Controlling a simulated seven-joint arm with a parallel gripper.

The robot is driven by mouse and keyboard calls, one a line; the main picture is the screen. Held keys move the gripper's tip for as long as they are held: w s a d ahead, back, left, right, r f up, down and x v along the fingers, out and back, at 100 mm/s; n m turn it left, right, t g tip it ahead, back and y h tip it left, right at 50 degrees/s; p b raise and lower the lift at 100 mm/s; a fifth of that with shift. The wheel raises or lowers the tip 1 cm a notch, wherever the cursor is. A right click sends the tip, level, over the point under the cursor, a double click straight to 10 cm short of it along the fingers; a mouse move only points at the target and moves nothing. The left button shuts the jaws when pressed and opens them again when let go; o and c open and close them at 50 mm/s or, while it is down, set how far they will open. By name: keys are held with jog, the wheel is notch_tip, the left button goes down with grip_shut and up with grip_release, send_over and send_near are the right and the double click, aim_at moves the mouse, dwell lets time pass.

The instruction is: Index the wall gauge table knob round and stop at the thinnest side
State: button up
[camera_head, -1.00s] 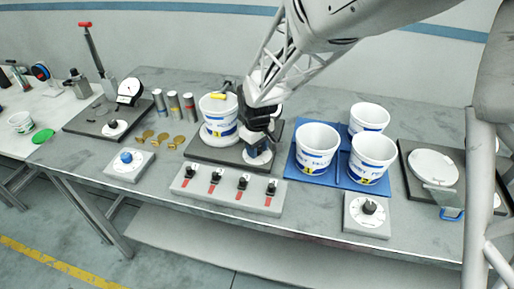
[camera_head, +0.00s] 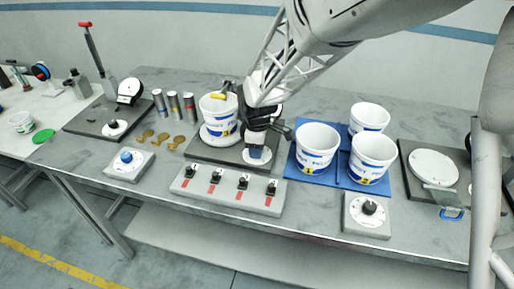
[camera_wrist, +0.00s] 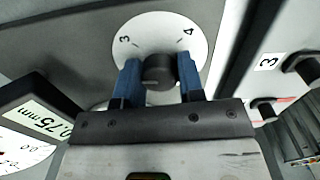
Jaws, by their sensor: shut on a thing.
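The wall gauge table's dark knob (camera_wrist: 158,70) sits on a white dial (camera_wrist: 150,30) whose figures 3 and 4 show in the wrist view. My gripper (camera_wrist: 160,80) has its two blue fingers shut on the knob, one on each side. In the head view my gripper (camera_head: 257,152) is over the front right of the dark gauge base (camera_head: 215,152). A white tub (camera_head: 219,115) stands upright on the gauge's round table, with a yellow-tipped arm (camera_head: 222,97) at its rim. A 0.75 mm label (camera_wrist: 50,118) and part of a gauge face (camera_wrist: 22,148) show at lower left.
A grey strip with several small switches (camera_head: 228,192) lies in front of the gauge base. Several tubs (camera_head: 317,147) stand on a blue mat (camera_head: 293,172) at the right. Metal cylinders (camera_head: 174,103) and brass pieces (camera_head: 162,138) lie left.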

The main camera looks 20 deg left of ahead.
jog(key=o, duration=0.9)
jog(key=shift+r, duration=0.1)
jog(key=shift+r, duration=3.85)
